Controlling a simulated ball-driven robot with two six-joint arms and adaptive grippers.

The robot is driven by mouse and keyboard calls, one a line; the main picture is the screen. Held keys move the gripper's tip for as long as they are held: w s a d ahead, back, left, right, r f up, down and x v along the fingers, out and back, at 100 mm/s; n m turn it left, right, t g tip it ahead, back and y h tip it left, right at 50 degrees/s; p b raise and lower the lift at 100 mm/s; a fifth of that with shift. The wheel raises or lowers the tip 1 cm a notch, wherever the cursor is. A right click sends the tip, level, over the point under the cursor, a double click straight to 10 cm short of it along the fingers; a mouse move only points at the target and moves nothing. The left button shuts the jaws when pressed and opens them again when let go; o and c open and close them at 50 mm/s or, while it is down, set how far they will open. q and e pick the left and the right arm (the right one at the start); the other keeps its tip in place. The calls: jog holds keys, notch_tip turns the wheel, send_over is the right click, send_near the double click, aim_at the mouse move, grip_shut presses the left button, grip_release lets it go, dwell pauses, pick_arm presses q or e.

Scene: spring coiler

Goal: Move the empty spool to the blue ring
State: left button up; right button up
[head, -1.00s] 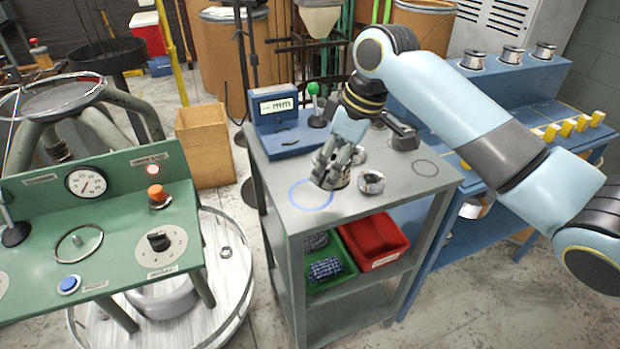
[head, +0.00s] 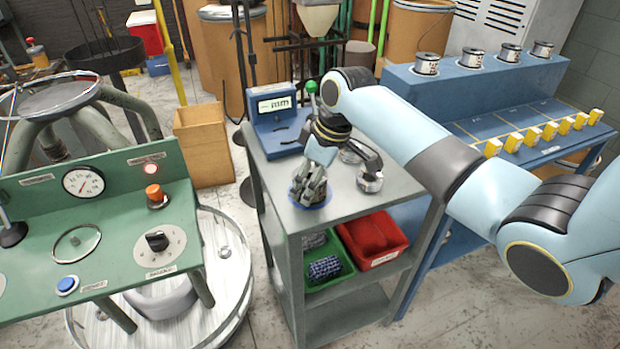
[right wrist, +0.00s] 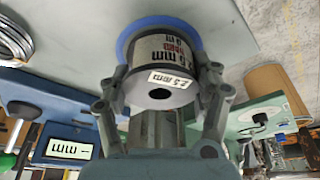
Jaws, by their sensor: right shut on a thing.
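My right gripper (head: 310,194) is at the near left part of the grey cart top, over the blue ring's place, and is shut on a spool. In the right wrist view the spool (right wrist: 166,62) sits between the two fingers, its label reading 2.5 mm and its flange facing the camera. The blue ring (right wrist: 123,42) shows as an arc around the spool's far end. In the head view the fingers hide most of the spool and ring. I cannot tell whether the spool touches the cart top. My left gripper is not in view.
A blue gauge box (head: 277,118) stands at the back left. Red (head: 374,238) and green (head: 330,275) bins are on the shelf below. Several spools stand on the blue rack behind.

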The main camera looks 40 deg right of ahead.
jog(key=o, duration=1.3)
jog(key=shift+r, duration=0.1)
jog(key=shift+d+r, duration=0.1)
jog(key=shift+r, duration=0.25)
jog(key=v, duration=1.1)
jog(key=shift+s+r, duration=0.1)
jog(key=shift+r, duration=0.1)
jog(key=shift+f, duration=0.1)
